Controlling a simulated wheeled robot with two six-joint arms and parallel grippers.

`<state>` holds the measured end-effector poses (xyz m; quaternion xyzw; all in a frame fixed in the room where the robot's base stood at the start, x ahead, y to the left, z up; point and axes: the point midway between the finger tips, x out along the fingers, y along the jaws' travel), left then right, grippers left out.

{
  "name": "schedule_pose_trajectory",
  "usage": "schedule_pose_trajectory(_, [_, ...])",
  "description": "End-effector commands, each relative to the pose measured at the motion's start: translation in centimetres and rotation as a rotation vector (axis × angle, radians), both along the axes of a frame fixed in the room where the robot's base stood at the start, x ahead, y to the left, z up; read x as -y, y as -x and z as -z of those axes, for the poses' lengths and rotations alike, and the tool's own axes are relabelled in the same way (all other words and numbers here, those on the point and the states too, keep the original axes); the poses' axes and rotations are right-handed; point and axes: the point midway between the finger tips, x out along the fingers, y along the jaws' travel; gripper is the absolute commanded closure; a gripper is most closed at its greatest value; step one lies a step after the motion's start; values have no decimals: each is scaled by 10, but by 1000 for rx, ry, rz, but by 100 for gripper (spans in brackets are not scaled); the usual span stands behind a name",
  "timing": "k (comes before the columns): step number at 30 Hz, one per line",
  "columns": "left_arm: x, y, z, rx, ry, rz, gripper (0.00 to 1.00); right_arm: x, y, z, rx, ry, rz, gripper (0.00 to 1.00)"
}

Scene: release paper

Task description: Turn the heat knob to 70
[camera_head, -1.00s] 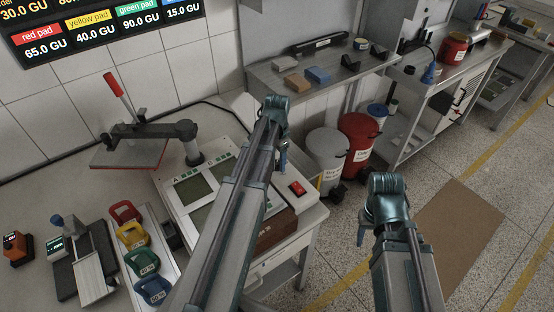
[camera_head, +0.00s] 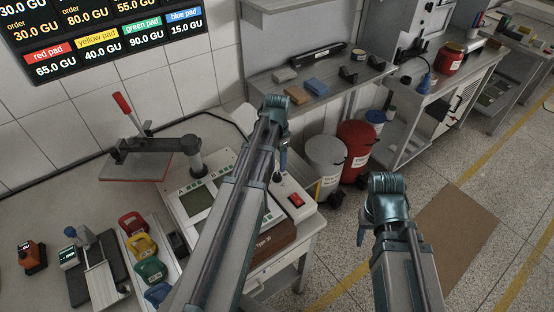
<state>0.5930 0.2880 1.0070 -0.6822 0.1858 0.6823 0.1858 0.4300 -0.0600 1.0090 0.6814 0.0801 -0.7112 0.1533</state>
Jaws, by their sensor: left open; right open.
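A light grey machine with a display (camera_head: 195,203) and a panel stands on the bench in the middle. A small dark round part (camera_head: 279,189) sits on its panel near a lit red switch (camera_head: 296,199); it may be the heat knob, but it is too small to read a setting. My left arm crosses in front of the machine and hides part of its panel. My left gripper (camera_head: 284,160) hangs down above the machine's right end, open and apart from the panel. My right gripper (camera_head: 361,236) is open over the floor on the right, mostly hidden by its wrist.
A press with a red handle (camera_head: 121,103) stands behind the machine on the left. Coloured pads (camera_head: 141,246) and small devices lie at the front left. A white bin (camera_head: 326,160) and a red bin (camera_head: 356,148) stand right of the bench.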

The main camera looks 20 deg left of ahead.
Motion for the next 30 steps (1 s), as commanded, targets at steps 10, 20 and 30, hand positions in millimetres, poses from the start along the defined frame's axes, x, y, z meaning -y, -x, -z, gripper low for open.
schedule_pose_trajectory(10, [0,0,-61,0,0,0,34,0,0,-61,0,-1,3,50])
schedule_pose_trajectory(20, [0,0,-73,0,0,0,34,0,0,-73,0,-2,8,50])
schedule_pose_trajectory(30, [0,0,-72,0,0,0,34,0,0,-72,0,-2,8,50])
